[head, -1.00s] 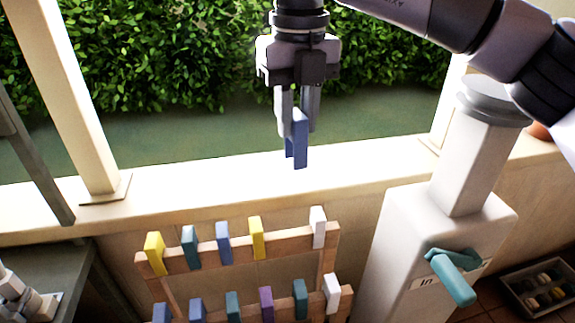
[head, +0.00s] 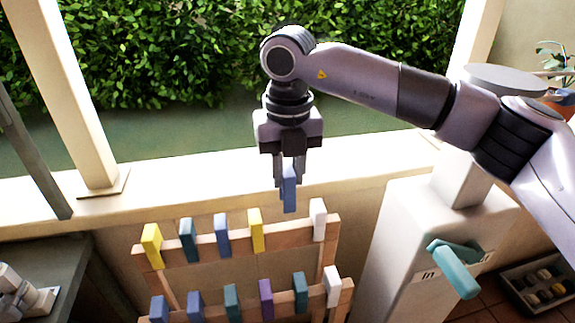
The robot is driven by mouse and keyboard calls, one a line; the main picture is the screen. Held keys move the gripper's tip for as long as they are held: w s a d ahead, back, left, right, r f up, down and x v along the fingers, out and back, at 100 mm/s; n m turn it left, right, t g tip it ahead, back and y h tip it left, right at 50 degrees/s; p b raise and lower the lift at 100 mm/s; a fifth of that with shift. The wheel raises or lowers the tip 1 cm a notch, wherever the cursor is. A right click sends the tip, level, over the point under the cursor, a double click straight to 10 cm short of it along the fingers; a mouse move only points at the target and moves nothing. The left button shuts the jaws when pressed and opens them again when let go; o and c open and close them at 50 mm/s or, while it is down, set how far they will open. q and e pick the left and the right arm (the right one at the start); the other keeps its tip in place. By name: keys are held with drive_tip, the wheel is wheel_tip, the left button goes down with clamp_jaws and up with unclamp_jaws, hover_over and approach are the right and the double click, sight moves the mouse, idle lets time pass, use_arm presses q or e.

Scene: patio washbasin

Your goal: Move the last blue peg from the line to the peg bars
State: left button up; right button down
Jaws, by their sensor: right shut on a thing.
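My right gripper (head: 289,180) points down and is shut on a blue peg (head: 289,195). The peg hangs upright just above and behind the upper peg bar (head: 288,237), over the bare stretch between a yellow peg (head: 255,231) and a white peg (head: 318,219). It looks clear of the bar. The upper bar also carries another yellow peg, a teal one and a blue one (head: 222,235). The lower peg bar (head: 317,298) holds blue, teal, purple and white pegs. My left gripper is not clearly in view.
A pale ledge (head: 380,150) and post (head: 80,90) stand behind the bars. A white pedestal with a teal handle (head: 457,272) is to the right. A tray of small pieces (head: 545,285) lies at the lower right, and a dark table (head: 60,262) at the left.

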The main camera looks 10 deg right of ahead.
drive_tip(key=shift+f+b, duration=2.8)
drive_tip(key=shift+f, duration=1.9)
drive_tip(key=c, duration=0.8)
unclamp_jaws()
wheel_tip(320, 180, up, 8)
drive_tip(key=p, duration=0.5)
drive_tip(key=shift+r, duration=0.1)
